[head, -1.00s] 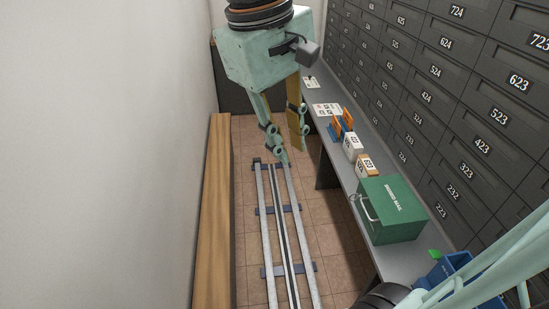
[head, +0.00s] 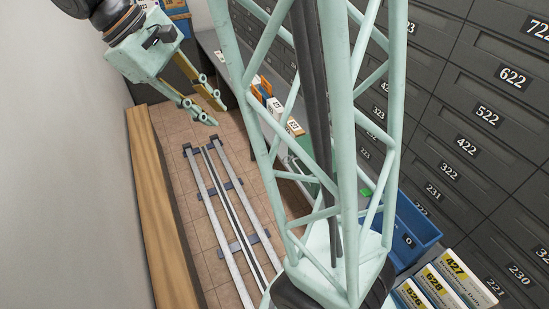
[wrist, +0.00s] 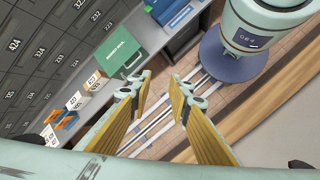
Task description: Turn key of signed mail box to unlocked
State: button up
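The signed mail box, a green metal box with white lettering and a handle (wrist: 121,57), stands on the grey counter in the wrist view. In the head view it is almost wholly hidden behind my lattice arm link. I cannot make out its key or lock in any view. My gripper (head: 216,112) hangs over the floor rails, left of the counter and apart from the box. In the wrist view my gripper (wrist: 161,84) has its two yellow-padded fingers spread, with nothing between them.
A blue crate (head: 416,228) and yellow-white packets (head: 450,280) are at lower right. Numbered lockers (head: 480,110) line the right wall. A wooden bench (head: 160,215) runs along the left wall. Floor rails (head: 233,220) lie between. Small parcels (wrist: 74,102) stand on the counter.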

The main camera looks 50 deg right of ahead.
jog(key=w+d+f+n+g+h+p, duration=0.1)
jog(key=w+d+f+n+g+h, duration=0.15)
jog(key=w+d+f, duration=0.65)
jog(key=w+d+f+n+g+h+p, duration=0.25)
jog(key=d+f, duration=0.45)
jog(key=f, duration=0.6)
jog(key=s+d+f+n+h, duration=0.1)
jog(key=d+f+h, duration=0.1)
jog(key=f, duration=0.7)
jog(key=d+f+n+h+p, duration=0.1)
jog(key=d+f, duration=0.3)
jog(key=f, duration=0.5)
jog(key=s+d+f+n+h, duration=0.1)
jog(key=d+f+n+h, duration=0.2)
jog(key=f, duration=0.7)
jog(key=shift+s+d+t, duration=0.3)
jog(key=shift+d, duration=0.1)
jog(key=shift+s+d+f, duration=0.1)
jog(key=shift+d, duration=0.05)
jog(key=shift+r+b+x, duration=0.2)
jog(key=shift+b+x, duration=0.2)
jog(key=shift+x, duration=6.3)
